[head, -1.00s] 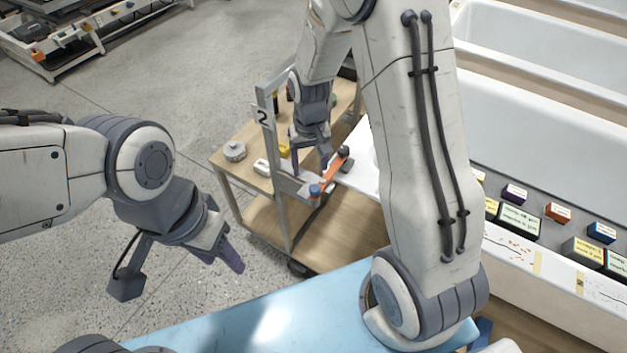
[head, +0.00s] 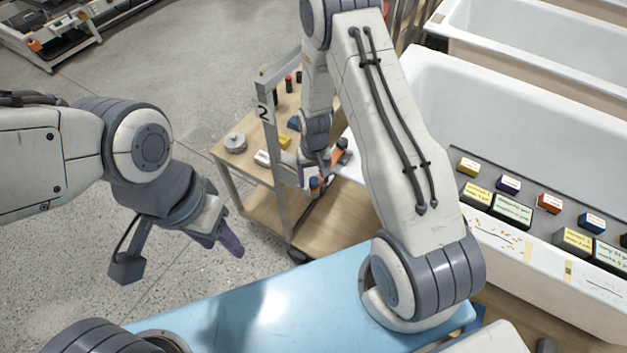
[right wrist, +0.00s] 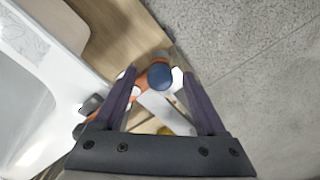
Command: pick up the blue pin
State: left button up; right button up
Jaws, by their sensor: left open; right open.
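The likely blue pin (head: 315,184) shows in the head view as a small blue-topped piece at the near end of an orange bar (head: 338,158), by the cart's edge. In the right wrist view its round blue top (right wrist: 160,75) lies between the fingertips, beside orange and white parts. My right gripper (head: 316,170) is open just above it in the head view; it also shows in the right wrist view (right wrist: 162,86). I cannot tell how far the fingers are from it. My left gripper (head: 225,240) is open and empty above the floor.
A wooden cart (head: 235,165) marked 2 carries a grey round part (head: 235,143), a yellow block (head: 285,142) and other small parts. Its metal post (head: 270,150) stands close to my right gripper. A white bathtub shell (head: 520,110) with labelled blocks is at right, a light blue surface (head: 260,305) in front.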

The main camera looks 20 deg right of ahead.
jog(key=shift+f, duration=0.1)
grip_shut()
